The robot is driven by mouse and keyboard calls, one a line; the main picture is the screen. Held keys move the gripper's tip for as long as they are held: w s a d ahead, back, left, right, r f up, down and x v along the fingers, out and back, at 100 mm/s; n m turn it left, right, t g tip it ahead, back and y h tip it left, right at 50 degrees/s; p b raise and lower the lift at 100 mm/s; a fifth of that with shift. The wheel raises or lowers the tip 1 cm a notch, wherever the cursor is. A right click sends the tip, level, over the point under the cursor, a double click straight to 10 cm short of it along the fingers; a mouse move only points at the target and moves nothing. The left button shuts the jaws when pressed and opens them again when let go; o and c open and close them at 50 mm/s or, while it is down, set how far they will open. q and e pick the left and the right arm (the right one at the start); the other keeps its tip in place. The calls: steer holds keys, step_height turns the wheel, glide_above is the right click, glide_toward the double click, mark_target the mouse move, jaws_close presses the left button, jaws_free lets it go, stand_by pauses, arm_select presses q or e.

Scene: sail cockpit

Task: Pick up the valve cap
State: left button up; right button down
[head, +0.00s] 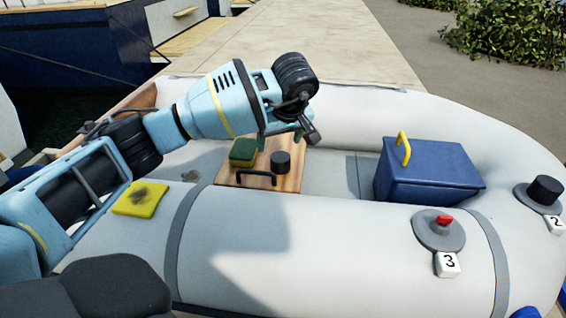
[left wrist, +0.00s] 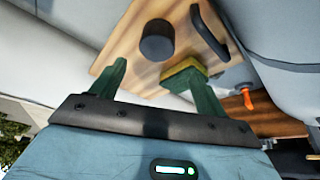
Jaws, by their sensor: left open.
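A black round valve cap (head: 281,161) stands on a wooden board (head: 228,178) inside the grey inflatable boat. In the left wrist view the cap (left wrist: 157,40) lies beyond the fingertips, roughly between their lines, and apart from them. My left gripper (head: 305,133) hangs above the board, near the cap; its two green fingers (left wrist: 160,82) are open with nothing between them. A similar black cap (head: 545,190) sits on the valve marked 2. The valve marked 3 (head: 438,230) shows a red centre and no black cap. My right gripper is not in view.
A green and yellow sponge (head: 243,152) and a black handle (head: 257,178) are on the board close to the cap. A blue box (head: 428,172) with a yellow handle stands to the right. A stained yellow cloth (head: 140,198) lies on the near tube (head: 300,240).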

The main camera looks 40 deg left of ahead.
mark_target(281, 157)
arm_select(q)
steer(key=x, duration=0.2)
steer(key=shift+f+b, duration=0.3)
steer(key=shift+w+a+f+b, duration=0.15)
steer(key=shift+f+b, duration=0.15)
steer(key=shift+f, duration=0.45)
steer(key=shift+w+d+f+b, duration=0.1)
steer(key=shift+w+f+b, duration=0.2)
steer(key=shift+f, duration=0.45)
steer(key=shift+w+a+f+b, duration=0.1)
steer(key=shift+f+b, duration=0.25)
steer(key=shift+f, duration=0.45)
steer(key=shift+a+f, duration=0.15)
steer(key=shift+f, duration=0.1)
steer(key=shift+r, duration=0.1)
steer(key=shift+c, duration=0.4)
steer(key=shift+c, duration=1.2)
steer(key=c, duration=0.7)
